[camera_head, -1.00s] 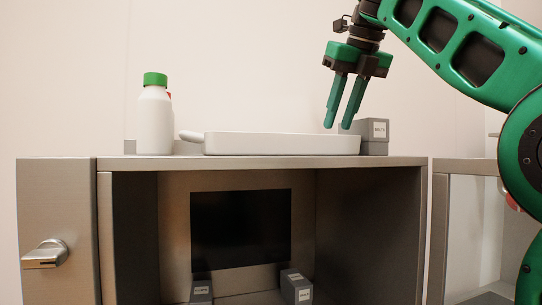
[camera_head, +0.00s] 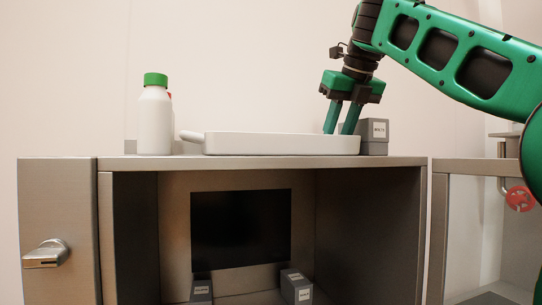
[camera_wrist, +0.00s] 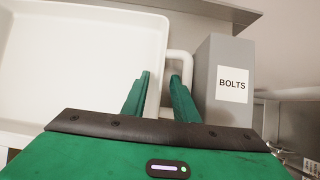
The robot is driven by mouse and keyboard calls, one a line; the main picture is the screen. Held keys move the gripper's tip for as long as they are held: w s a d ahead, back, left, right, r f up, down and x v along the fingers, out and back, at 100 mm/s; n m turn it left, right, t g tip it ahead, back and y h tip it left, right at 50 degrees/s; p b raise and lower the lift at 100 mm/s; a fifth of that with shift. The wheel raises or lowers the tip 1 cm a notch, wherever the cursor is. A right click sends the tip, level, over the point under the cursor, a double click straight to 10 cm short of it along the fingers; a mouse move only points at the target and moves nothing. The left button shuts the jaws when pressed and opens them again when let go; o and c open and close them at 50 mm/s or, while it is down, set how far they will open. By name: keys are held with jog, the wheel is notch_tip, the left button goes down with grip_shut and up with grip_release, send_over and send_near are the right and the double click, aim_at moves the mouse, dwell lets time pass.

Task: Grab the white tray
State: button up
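The white tray (camera_head: 280,144) lies flat on top of a metal cabinet, with one handle sticking out at its left end. In the wrist view the tray (camera_wrist: 75,60) fills the left side, and its right-end loop handle (camera_wrist: 181,60) shows beside the grey box. My gripper (camera_head: 340,131) points down over the tray's right end, its tips level with or just behind the front rim. In the wrist view my gripper (camera_wrist: 161,77) is open, the left finger over the tray's right edge and the right finger near the handle loop. Exact depth and contact cannot be told.
A grey box labelled BOLTS (camera_head: 375,137) stands close to the right of the tray. A white bottle with a green cap (camera_head: 155,118) stands to its left. The open cabinet (camera_head: 370,230) below holds small grey boxes (camera_head: 296,287).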

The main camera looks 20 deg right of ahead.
grip_shut()
jog(key=shift+r, duration=0.15)
